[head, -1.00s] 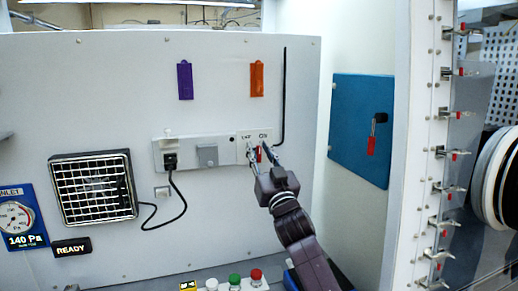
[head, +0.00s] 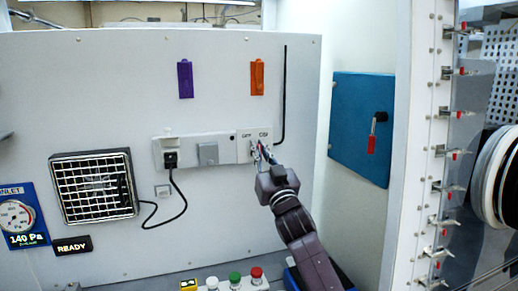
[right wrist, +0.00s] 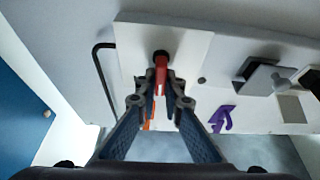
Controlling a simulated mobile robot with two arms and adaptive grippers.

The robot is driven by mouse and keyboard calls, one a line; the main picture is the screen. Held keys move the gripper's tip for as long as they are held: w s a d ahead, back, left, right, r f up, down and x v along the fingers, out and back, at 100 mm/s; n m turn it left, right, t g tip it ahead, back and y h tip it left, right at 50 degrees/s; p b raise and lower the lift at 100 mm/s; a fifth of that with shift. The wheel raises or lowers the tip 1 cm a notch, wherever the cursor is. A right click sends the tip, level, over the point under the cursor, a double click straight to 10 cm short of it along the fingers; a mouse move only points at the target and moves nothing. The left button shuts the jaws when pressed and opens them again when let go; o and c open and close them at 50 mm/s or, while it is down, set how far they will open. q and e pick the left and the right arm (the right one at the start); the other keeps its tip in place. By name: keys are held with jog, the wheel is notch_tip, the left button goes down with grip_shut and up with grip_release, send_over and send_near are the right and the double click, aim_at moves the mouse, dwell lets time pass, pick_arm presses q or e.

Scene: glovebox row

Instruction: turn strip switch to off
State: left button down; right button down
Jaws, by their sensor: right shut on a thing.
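The white power strip (head: 228,140) is fixed to the back panel. At its right end is the switch, with small labels above it that look like OFF on the left and ON on the right. The switch has a red lever (right wrist: 160,66), seen coming out of a dark round hole in the right wrist view. My right gripper (head: 261,151) is at this end of the strip, its fingers shut on the lever; it also shows in the right wrist view (right wrist: 162,90). The fingers hide much of the lever in the head view. My left gripper is not in view.
A black plug (head: 170,160) with a cord sits at the strip's left, next to a grey socket cover (head: 208,154). Purple (head: 185,80) and orange (head: 257,78) tags hang above. A blue panel (head: 350,145) with a red-gripped handle is at the right.

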jog(key=n+y+p, duration=0.1)
jog(key=n, duration=0.2)
jog(key=n+g+y+p, duration=0.1)
jog(key=n+p, duration=0.1)
jog(key=shift+a+n+g+y, duration=0.15)
jog(key=shift+n+g+y, duration=0.15)
jog(key=shift+n, duration=0.1)
jog(key=shift+s+a+f+n+g+y+p, duration=0.1)
jog(key=shift+n+g+y+p, duration=0.15)
jog(key=shift+n, duration=0.35)
jog(key=shift+f+n+g+y+p, duration=0.15)
jog(key=shift+n+g+p, duration=0.15)
jog(key=shift+n, duration=0.3)
jog(key=c, duration=2)
grip_release()
jog(key=shift+c, duration=0.2)
jog(key=shift+r, duration=0.1)
jog(key=v, duration=1.2)
